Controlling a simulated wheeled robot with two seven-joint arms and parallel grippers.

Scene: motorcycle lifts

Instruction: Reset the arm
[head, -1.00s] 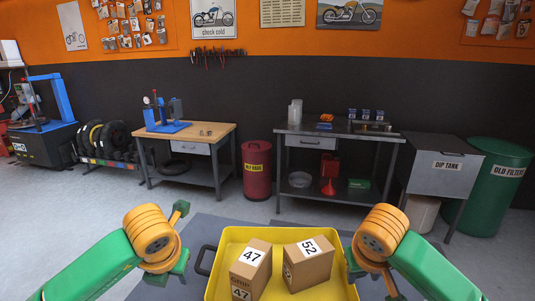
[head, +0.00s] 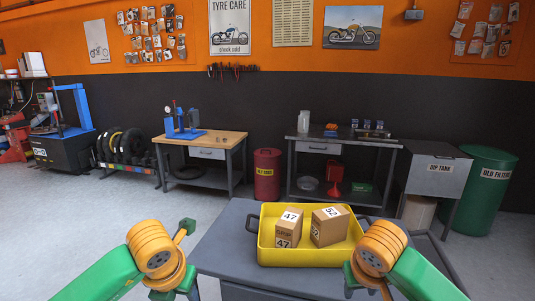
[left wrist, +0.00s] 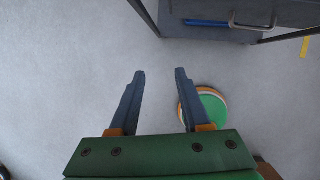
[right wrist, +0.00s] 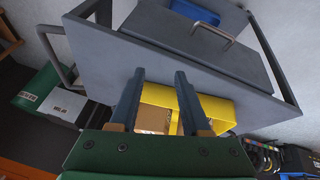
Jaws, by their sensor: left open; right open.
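My left gripper (left wrist: 159,72) is open and empty, with bare grey floor between its fingers in the left wrist view. My right gripper (right wrist: 160,72) is open, with nothing between its fingertips. In the head view both arms are bent at the bottom, left and right of the yellow tray (head: 310,257), apart from the boxes. The tray stands on a grey cart (head: 222,252) and holds two brown boxes, one marked 47 (head: 288,227) and one marked 52 (head: 328,229). In the right wrist view the tray (right wrist: 218,110) shows behind the fingers. The head view does not show the fingers clearly.
Behind stand a wood-topped workbench (head: 205,139), a red bin (head: 267,176), a metal bench (head: 342,146), the grey dip tank (head: 440,175) and a green drum (head: 490,190). Tyres (head: 122,148) stand at left. The floor (head: 75,225) on the left is clear.

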